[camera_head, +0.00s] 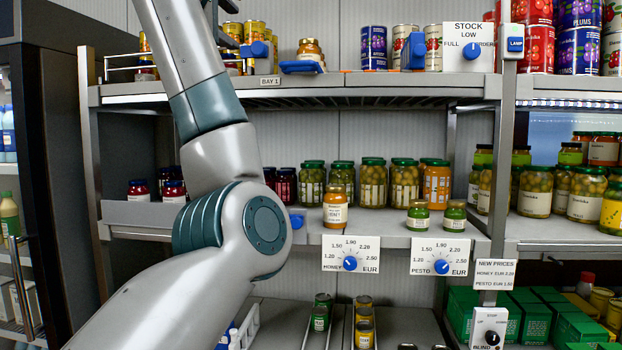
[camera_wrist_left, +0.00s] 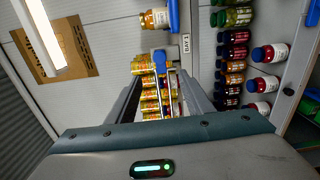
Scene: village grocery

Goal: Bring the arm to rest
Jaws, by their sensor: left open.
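My left arm (camera_head: 210,170) comes in from the bottom left of the head view, bends at a large round joint, and rises past the top edge. It stands in front of the left part of the shelves and hides part of them. In the left wrist view my left gripper (camera_wrist_left: 165,78) shows its two dark fingers apart, with yellow cans (camera_wrist_left: 150,104) and a blue tag visible beyond and between them. I cannot tell how far the fingers are from the cans. My right gripper is in neither view.
The upper shelf (camera_head: 330,92) holds cans, a jar and a stock dial sign (camera_head: 468,55). The middle shelf (camera_head: 310,228) holds several jars above honey (camera_head: 350,254) and pesto (camera_head: 440,257) price dials. A blind switch (camera_head: 490,328) is at bottom right.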

